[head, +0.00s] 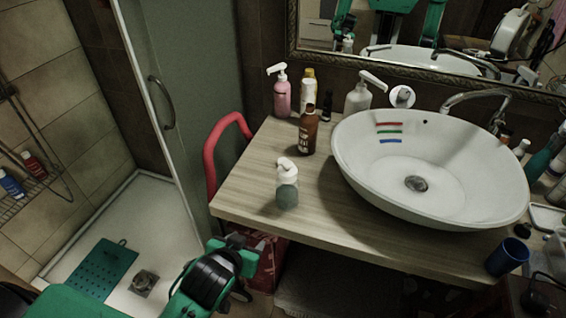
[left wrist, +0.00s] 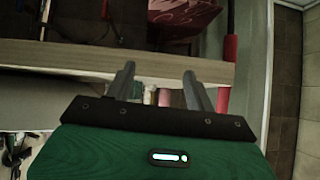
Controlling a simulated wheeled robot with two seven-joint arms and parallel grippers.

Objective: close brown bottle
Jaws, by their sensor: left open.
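The brown bottle (head: 308,135) stands upright on the wooden counter (head: 250,190), left of the basin, in the head view. Its neck points up; I cannot tell whether a cap sits on it. My left gripper (head: 238,280) is low in front of the counter's left front corner, below the counter top and well apart from the bottle. In the left wrist view its two fingers (left wrist: 156,80) are spread with nothing between them. The bottle cannot be made out in that view. My right gripper is not in view.
A pump bottle with teal liquid (head: 287,188) stands in front of the brown bottle. A pink pump bottle (head: 282,95) and several other bottles stand behind. The white basin (head: 345,165) is to the right. A red rail (head: 211,160) curves beside the counter's left edge.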

